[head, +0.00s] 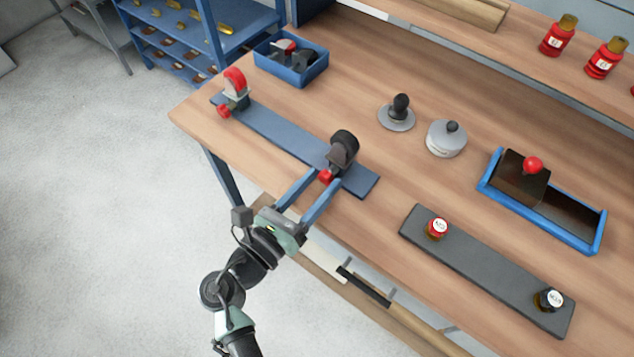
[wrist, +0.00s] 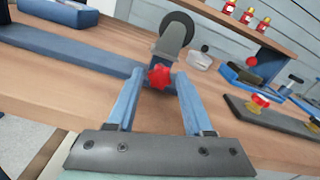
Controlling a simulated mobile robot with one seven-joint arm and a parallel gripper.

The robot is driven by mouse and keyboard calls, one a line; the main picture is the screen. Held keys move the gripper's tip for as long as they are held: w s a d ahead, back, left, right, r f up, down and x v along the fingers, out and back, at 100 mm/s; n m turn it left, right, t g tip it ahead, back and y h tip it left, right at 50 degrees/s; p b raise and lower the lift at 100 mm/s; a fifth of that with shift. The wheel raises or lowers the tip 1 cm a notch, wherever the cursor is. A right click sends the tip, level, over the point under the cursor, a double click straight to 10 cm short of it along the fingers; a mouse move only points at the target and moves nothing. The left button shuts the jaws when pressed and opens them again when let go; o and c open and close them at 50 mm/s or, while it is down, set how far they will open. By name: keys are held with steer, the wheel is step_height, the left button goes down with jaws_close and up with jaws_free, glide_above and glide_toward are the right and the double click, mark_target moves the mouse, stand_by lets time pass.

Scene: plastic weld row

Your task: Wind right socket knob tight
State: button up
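A blue rail (head: 280,133) lies along the table's front left edge with a caster socket at each end. The right socket holds a black-wheeled caster (head: 344,145) and has a red star-shaped knob (head: 325,176) on its front; the knob also shows in the wrist view (wrist: 159,76). My gripper (head: 322,178) is open, with its two blue fingers reaching to either side of this knob. In the wrist view the knob sits between the fingertips (wrist: 159,78), with a gap seeming to show on each side. The left socket holds a red-wheeled caster (head: 235,82) and has its own red knob (head: 223,111).
A blue bin (head: 270,72) with casters stands behind the rail. A grey board with red (head: 437,228) and black knobs (head: 549,299) lies front right. A blue tray (head: 590,238), a lidded tin (head: 446,140) and a black-handled disc (head: 396,118) stand farther back. Table between is clear.

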jaws_close()
steer(key=m, duration=0.5)
steer(key=shift+m+b, duration=0.3)
steer(key=shift+b, duration=0.05)
steer(key=m+b, duration=0.1)
steer(key=m, duration=0.4)
steer(key=shift+s+d+b, duration=0.1)
steer(key=shift+b, duration=0.3)
steer(key=shift+m, duration=0.3)
steer(key=shift+o, duration=1.5)
jaws_free()
